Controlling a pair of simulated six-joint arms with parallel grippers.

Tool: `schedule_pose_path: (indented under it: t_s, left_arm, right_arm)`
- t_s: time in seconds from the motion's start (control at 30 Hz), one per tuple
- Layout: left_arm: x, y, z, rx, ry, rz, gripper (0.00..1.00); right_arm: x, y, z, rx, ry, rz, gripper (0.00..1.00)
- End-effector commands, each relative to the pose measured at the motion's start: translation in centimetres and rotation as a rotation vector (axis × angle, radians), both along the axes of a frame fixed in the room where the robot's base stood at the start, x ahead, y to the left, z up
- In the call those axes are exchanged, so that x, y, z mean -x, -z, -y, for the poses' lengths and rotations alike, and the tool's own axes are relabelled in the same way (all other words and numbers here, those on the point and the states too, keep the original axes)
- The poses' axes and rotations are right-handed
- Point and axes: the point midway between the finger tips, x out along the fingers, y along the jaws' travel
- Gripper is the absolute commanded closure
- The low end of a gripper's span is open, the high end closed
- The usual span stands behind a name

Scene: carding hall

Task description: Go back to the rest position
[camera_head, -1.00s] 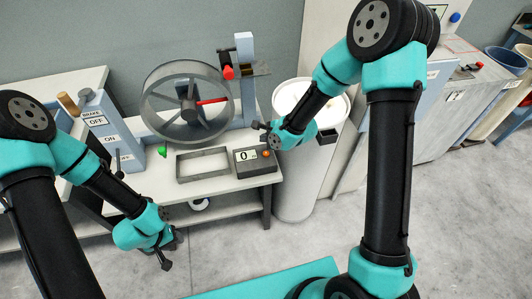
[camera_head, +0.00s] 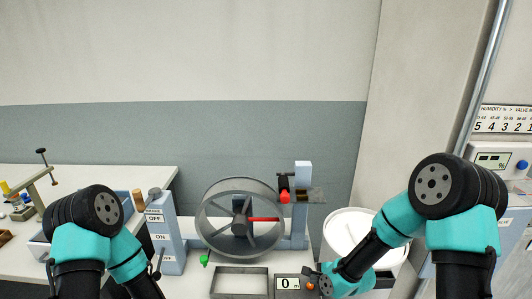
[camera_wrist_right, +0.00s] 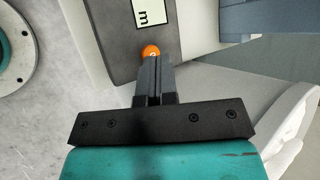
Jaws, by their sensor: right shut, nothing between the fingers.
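My right gripper (camera_head: 314,280) is beside the small dark counter box (camera_head: 287,284) reading 0, at the right front of the bench. In the right wrist view its fingers (camera_wrist_right: 153,65) are shut together and empty. The tips overlap an orange button (camera_wrist_right: 150,51) on the box; I cannot tell whether they touch it. My left arm comes in at the lower left and runs off the bottom edge, so its gripper is hidden.
A white bin (camera_head: 352,228) stands behind my right forearm. A humidity panel (camera_head: 502,118) is at right.

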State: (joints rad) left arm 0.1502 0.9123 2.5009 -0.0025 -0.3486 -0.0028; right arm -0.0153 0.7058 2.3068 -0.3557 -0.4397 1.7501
Motion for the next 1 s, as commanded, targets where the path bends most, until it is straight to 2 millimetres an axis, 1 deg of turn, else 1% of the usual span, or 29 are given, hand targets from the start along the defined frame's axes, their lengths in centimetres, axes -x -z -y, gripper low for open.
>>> schedule_pose_path:
  t_s: [0.03, 0.1, 0.2, 0.37, 0.57, 0.8, 1.0]
  left_arm:
    - [0.0, 0.0, 0.0, 0.000, 0.000, 0.000, 0.57]
    - [0.0, 0.0, 0.0, 0.000, 0.000, 0.000, 0.57]
    - [0.0, 0.0, 0.0, 0.000, 0.000, 0.000, 0.57]
    - [0.0, 0.0, 0.0, 0.000, 0.000, 0.000, 0.57]
    - [0.0, 0.0, 0.0, 0.000, 0.000, 0.000, 0.57]
    - [0.0, 0.0, 0.0, 0.000, 0.000, 0.000, 0.57]
    - [0.0, 0.0, 0.0, 0.000, 0.000, 0.000, 0.57]
  right_arm:
    - [0.8, 0.9, 0.4, 0.036, -0.041, 0.001, 1.00]
    - [1.9, 2.0, 0.9, 0.093, -0.109, 0.012, 1.00]
    - [3.5, 3.5, 1.5, 0.167, -0.206, 0.025, 1.00]
    - [6.0, 5.6, 2.4, 0.266, -0.361, 0.042, 1.00]
    - [9.5, 8.1, 3.3, 0.373, -0.570, 0.058, 1.00]
    - [14.4, 10.9, 4.3, 0.476, -0.866, 0.081, 1.00]
    - [18.6, 12.8, 4.6, 0.516, -1.097, 0.099, 1.00]
